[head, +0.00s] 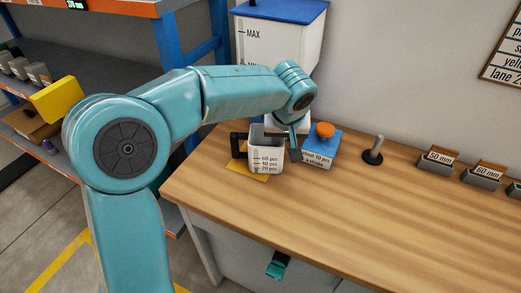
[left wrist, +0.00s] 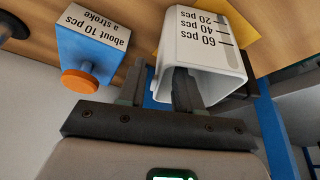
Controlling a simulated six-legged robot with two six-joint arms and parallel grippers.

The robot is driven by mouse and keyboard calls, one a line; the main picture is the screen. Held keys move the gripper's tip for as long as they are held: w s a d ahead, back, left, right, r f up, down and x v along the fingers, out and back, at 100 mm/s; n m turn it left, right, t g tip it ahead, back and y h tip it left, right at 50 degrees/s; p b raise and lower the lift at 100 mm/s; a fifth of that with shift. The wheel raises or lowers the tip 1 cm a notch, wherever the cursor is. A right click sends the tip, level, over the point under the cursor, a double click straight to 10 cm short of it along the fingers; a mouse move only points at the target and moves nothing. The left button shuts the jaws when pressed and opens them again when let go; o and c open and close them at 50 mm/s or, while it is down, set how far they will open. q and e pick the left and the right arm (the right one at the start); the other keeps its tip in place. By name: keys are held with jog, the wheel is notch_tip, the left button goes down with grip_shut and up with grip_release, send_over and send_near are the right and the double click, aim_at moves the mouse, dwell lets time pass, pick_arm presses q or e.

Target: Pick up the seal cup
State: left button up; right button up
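The seal cup (head: 266,158) is a white cup marked 20, 40 and 60 pcs, with a black handle on its left in the head view. It stands upright on the bench, partly over a yellow mat (head: 241,172). My left gripper (head: 295,147) is at the cup's right rim. In the left wrist view the cup (left wrist: 208,50) shows its open mouth. The fingers of my left gripper (left wrist: 158,90) are apart; one overlaps the mouth and the other is beside the cup. Contact with the wall cannot be told. My right gripper does not show.
A blue box with an orange knob (head: 325,131) stands close right of the cup; it also shows in the left wrist view (left wrist: 80,82). A white tank with a blue lid (head: 280,40) is behind. The front bench is clear.

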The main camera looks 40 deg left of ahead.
pick_arm(q)
jog(key=x, duration=0.2)
jog(key=shift+w+a+f, duration=0.15)
jog(key=shift+f, duration=0.2)
grip_shut()
jog(key=shift+r, duration=0.1)
jog(key=shift+r, duration=0.1)
